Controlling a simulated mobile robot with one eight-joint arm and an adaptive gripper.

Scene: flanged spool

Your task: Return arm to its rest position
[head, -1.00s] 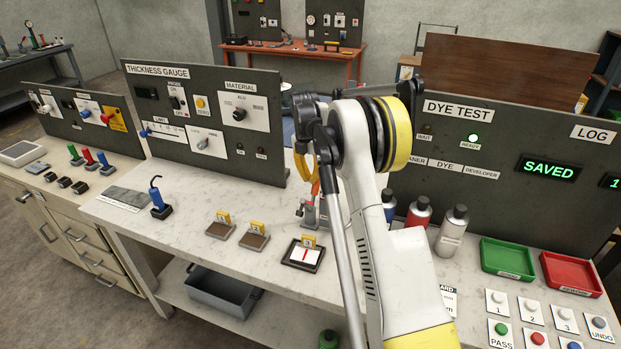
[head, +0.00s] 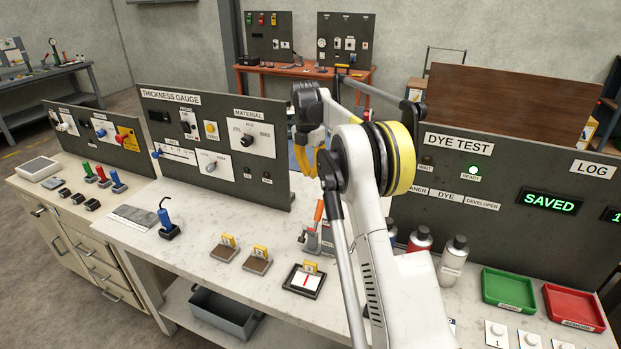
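My arm, white with yellow and black bands, stands folded up in the right middle of the head view, in front of the bench and the DYE TEST panel (head: 520,210). Its dark upper joint rises above the edge of the THICKNESS GAUGE panel (head: 215,140). The arm hides part of the bench and the left part of the DYE TEST panel.
Green (head: 509,289) and red (head: 573,306) trays stand right. SAVED shows on the display (head: 549,202).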

